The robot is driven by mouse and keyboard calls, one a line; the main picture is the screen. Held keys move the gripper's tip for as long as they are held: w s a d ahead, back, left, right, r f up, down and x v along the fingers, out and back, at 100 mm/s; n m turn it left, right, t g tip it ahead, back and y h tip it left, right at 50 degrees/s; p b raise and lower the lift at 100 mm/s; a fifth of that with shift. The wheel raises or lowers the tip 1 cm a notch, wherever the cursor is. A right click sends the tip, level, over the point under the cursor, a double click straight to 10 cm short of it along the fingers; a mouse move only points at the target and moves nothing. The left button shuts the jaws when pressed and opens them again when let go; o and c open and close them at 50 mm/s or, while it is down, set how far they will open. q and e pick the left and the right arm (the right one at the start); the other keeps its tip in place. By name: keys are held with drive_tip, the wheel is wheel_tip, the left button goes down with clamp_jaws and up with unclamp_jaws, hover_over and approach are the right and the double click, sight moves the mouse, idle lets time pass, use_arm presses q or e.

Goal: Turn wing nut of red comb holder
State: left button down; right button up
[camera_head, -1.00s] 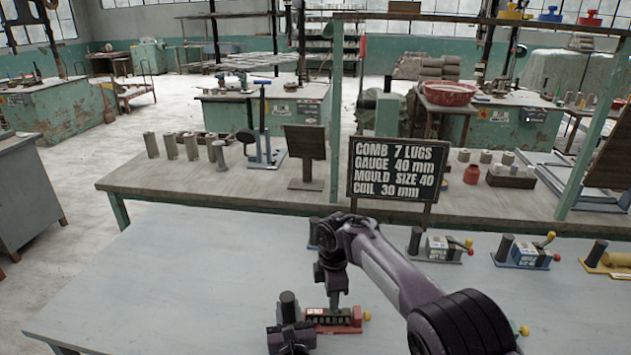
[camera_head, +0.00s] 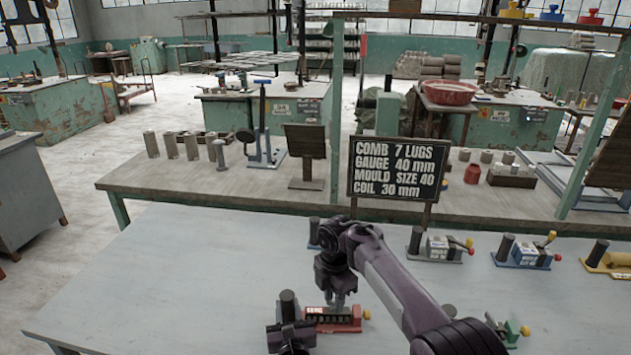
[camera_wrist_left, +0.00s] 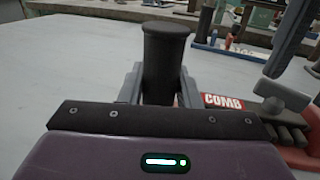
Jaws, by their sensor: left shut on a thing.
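The red comb holder (camera_head: 345,325) lies near the front of the pale table, with a row of dark lugs, a yellow knob (camera_head: 367,314) at its right end and a black upright post (camera_head: 287,300) at its left. My left gripper (camera_head: 289,322) is shut around the post. In the left wrist view the post (camera_wrist_left: 166,55) stands between the grey fingers, beside the red COMB label (camera_wrist_left: 222,101). My right gripper (camera_head: 338,302) points down at the holder's lugs. A grey winged shape, apparently the wing nut (camera_wrist_left: 283,96), shows below its finger. Whether the right fingers grip it is unclear.
Other holders with black posts stand to the right: a grey one (camera_head: 440,248), a blue one (camera_head: 524,253), a yellow one (camera_head: 610,260) and a green one (camera_head: 510,333). A black sign (camera_head: 397,168) stands behind. The table's left part is clear.

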drive_tip(key=w+a+r+n+t, duration=0.1)
drive_tip(key=w+r+n+t, duration=0.2)
drive_tip(key=r, duration=0.5)
drive_tip(key=w+a+r+n+t+y, duration=0.1)
drive_tip(key=w+a+r+n+t, duration=0.1)
drive_tip(key=r, duration=0.7)
drive_tip(key=w+a+r+n+t+y, duration=0.1)
drive_tip(key=w+r+n+t, duration=0.3)
drive_tip(key=r, duration=0.4)
drive_tip(key=shift+w+a+r+t, duration=0.4)
drive_tip(key=shift+w+a+t, duration=0.15)
drive_tip(key=shift+w, duration=0.45)
